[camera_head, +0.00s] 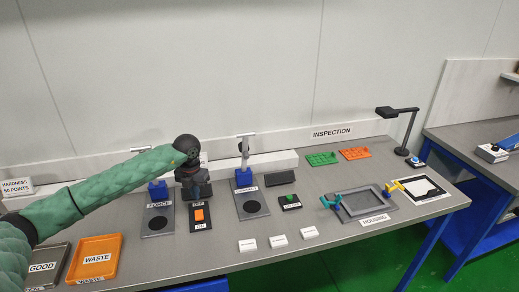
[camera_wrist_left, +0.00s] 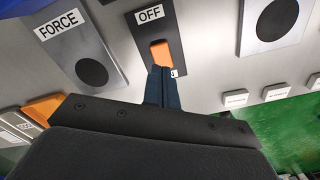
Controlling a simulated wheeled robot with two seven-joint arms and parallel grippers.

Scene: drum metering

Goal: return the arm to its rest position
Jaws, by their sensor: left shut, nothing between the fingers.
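My left arm (camera_head: 110,190), in a green sleeve, reaches in from the left across the bench in the head view. My left gripper (camera_head: 197,190) points down above the orange switch (camera_head: 199,215) on the dark plate marked OFF. In the left wrist view the gripper's dark fingers (camera_wrist_left: 159,84) are together and empty, with their tips close to the orange switch (camera_wrist_left: 160,53). I cannot tell whether they touch it. My right gripper is in neither view.
The FORCE station (camera_head: 158,222) stands left of the switch and another station (camera_head: 252,205) right of it. The orange WASTE tray (camera_head: 93,278) and GOOD tray (camera_head: 62,250) lie below my arm. The HOUSING tray (camera_head: 377,215) and a lamp (camera_head: 395,112) are farther right.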

